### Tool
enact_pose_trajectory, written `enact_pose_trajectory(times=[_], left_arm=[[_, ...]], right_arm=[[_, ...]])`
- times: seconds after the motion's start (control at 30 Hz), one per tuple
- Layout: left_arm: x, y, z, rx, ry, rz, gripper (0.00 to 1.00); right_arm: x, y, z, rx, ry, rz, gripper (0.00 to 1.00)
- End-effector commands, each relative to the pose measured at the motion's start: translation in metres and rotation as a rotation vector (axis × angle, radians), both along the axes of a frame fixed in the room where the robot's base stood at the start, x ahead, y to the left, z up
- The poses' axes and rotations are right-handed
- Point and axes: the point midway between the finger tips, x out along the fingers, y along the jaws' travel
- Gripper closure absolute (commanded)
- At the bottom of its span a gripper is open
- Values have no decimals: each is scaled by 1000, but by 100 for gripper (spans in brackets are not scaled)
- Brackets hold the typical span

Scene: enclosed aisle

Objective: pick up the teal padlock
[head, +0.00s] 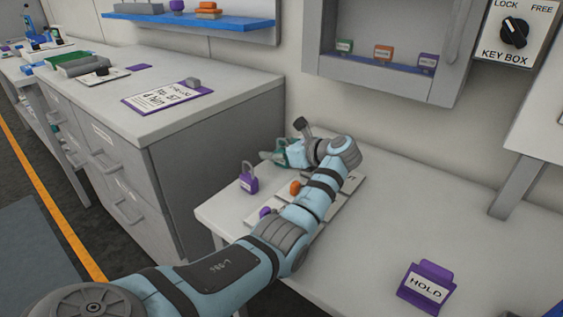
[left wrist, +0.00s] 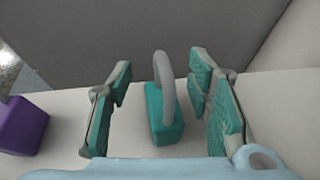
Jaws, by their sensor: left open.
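The teal padlock (left wrist: 164,112) stands upright on the light tabletop in the left wrist view, its grey shackle on top. My left gripper (left wrist: 166,104) is open, with one teal-padded finger on each side of the padlock. There is a visible gap between the padlock and each finger. In the head view my left gripper (head: 276,155) is low over the table's far end, and I cannot make out the padlock from its teal fingers there. My right gripper is in neither view.
A purple padlock (head: 248,182) stands close by, to the left of the gripper. Orange (head: 295,188) and purple pieces lie by my forearm. A grey cabinet (head: 215,150) borders the table. A purple HOLD stand (head: 427,287) sits at front right; the table's right part is mostly clear.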

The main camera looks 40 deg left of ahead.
Motion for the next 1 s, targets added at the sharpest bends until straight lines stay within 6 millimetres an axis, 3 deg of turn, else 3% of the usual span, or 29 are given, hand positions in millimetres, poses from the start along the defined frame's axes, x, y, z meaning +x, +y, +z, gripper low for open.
enact_pose_trajectory(times=[0.13, 0.4, 0.77, 0.87, 1.0], left_arm=[[0, -1, 1, 0, 0, -1, 56], [0, -1, 1, 1, 0, -1, 99], [1, -1, 4, 1, 0, -1, 100], [1, -1, 12, 1, -2, -1, 100], [1, -1, 41, 2, -5, -1, 100]], right_arm=[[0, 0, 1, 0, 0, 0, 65], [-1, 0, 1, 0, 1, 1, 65], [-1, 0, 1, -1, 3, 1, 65], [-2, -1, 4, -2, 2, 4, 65], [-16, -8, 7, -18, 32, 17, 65]])
